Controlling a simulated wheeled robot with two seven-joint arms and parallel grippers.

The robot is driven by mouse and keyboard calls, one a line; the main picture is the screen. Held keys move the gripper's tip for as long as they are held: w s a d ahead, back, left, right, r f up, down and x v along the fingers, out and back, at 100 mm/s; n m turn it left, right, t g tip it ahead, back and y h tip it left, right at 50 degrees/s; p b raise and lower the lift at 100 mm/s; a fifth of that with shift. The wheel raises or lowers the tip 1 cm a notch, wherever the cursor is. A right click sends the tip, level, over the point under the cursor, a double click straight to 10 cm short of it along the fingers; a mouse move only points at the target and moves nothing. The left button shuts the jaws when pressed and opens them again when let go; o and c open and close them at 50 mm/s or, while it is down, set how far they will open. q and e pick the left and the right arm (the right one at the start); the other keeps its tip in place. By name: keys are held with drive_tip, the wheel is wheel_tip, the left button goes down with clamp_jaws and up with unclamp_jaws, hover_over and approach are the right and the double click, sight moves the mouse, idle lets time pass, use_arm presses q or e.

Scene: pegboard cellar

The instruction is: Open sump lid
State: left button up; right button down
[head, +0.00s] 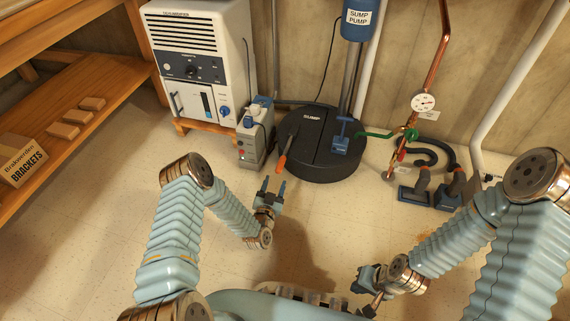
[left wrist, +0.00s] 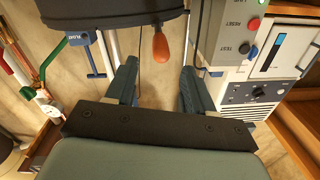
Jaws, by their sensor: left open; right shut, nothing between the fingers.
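The black round sump (head: 318,160) stands on the floor by the back wall, its lid (head: 308,145) marked SUMP and lying flat. A lever with an orange grip (head: 282,163) sticks out at its left front. My left gripper (head: 273,186) is open and empty, just in front of and below the orange grip, apart from it. In the left wrist view the orange grip (left wrist: 160,46) hangs beyond the open fingers (left wrist: 158,85), between them, beside the dark sump wall (left wrist: 105,20). My right gripper (head: 362,284) is shut and empty, low at the front right, far from the lid.
A grey box (head: 255,135) with buttons stands close left of the sump, beside a white dehumidifier (head: 205,65). A blue pump column (head: 358,20) rises behind it. Tools (head: 430,190) and pipes lie to the right.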

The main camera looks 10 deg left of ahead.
sight(281, 164)
use_arm(q)
drive_tip(key=w+b, duration=0.2)
drive_tip(key=w, duration=0.8)
drive_tip(key=shift+s, duration=0.1)
clamp_jaws()
